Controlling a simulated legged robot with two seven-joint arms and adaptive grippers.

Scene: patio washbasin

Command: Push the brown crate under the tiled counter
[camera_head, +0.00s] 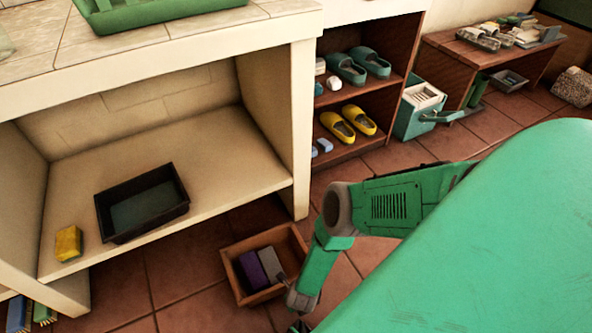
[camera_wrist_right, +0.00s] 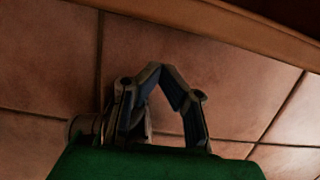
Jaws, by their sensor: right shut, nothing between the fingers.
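The brown crate (camera_head: 264,240) is an open wooden box on the floor tiles, in front of the tiled counter (camera_head: 180,47) near its right leg. A purple block (camera_head: 251,270) and a grey block (camera_head: 271,263) lie in it. My right arm reaches down at the crate's near right corner and hides part of it. My right gripper (camera_head: 298,326) is at the bottom edge of the head view, mostly cut off. In the right wrist view, my right gripper (camera_wrist_right: 157,72) is shut and empty above the floor, below a brown wooden edge (camera_wrist_right: 270,32), likely the crate. My left gripper is out of view.
The counter's lower shelf holds a dark basin (camera_head: 142,203) and a yellow sponge (camera_head: 68,243). A shoe shelf (camera_head: 362,101), a teal bin (camera_head: 418,110) and a low bench (camera_head: 500,60) stand to the right. Floor left of the crate is clear.

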